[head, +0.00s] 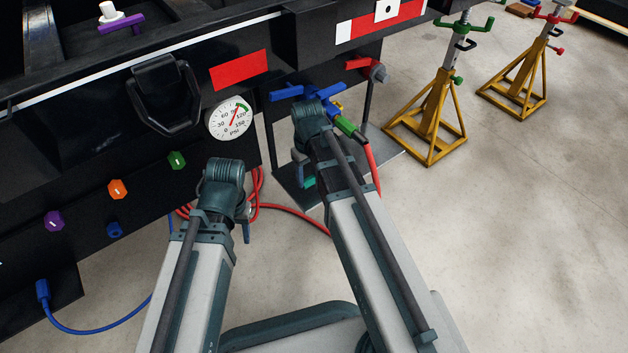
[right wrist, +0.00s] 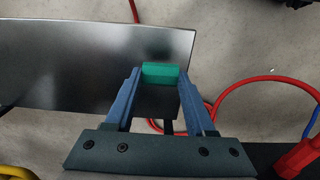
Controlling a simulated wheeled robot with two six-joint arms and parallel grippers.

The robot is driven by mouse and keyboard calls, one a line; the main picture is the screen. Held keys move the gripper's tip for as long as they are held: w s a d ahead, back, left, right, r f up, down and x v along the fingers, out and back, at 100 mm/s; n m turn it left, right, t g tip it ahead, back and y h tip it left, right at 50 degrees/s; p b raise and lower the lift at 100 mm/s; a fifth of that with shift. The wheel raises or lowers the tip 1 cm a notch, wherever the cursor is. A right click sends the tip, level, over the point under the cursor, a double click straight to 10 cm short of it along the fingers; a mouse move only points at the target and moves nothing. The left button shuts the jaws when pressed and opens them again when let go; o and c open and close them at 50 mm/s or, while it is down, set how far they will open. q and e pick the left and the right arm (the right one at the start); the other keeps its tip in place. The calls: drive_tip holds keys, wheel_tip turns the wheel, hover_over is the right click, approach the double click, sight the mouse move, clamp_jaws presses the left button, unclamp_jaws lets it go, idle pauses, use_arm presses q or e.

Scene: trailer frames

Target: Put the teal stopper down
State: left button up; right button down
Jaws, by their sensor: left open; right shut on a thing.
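The teal stopper (right wrist: 160,73) is between the fingertips of my right gripper (right wrist: 160,80), which is shut on it. In the right wrist view it is over the grey metal plate (right wrist: 70,60); I cannot tell whether it touches the plate. In the head view a bit of the stopper (head: 308,183) shows beside my right arm, and most of that gripper is hidden behind the wrist. My left gripper (head: 246,230) points down in front of the black trailer frame, mostly hidden by its own wrist; it appears empty.
A blue valve handle (head: 290,92) and a green-and-red fitting (head: 350,130) are close to my right wrist. A pressure gauge (head: 231,120) is on the frame. Red hose (head: 290,208) runs across the floor near both grippers. Yellow jack stands (head: 432,115) stand at right.

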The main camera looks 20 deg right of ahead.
sight(313, 175)
drive_tip(key=shift+w+d+f, duration=0.1)
drive_tip(key=shift+w+d, duration=0.4)
drive_tip(key=shift+d, duration=0.4)
drive_tip(key=shift+f+b, duration=1.75)
drive_tip(key=shift+b, duration=0.05)
drive_tip(key=shift+f, duration=0.2)
drive_tip(key=shift+c, duration=1.2)
unclamp_jaws()
drive_tip(key=shift+r, duration=0.1)
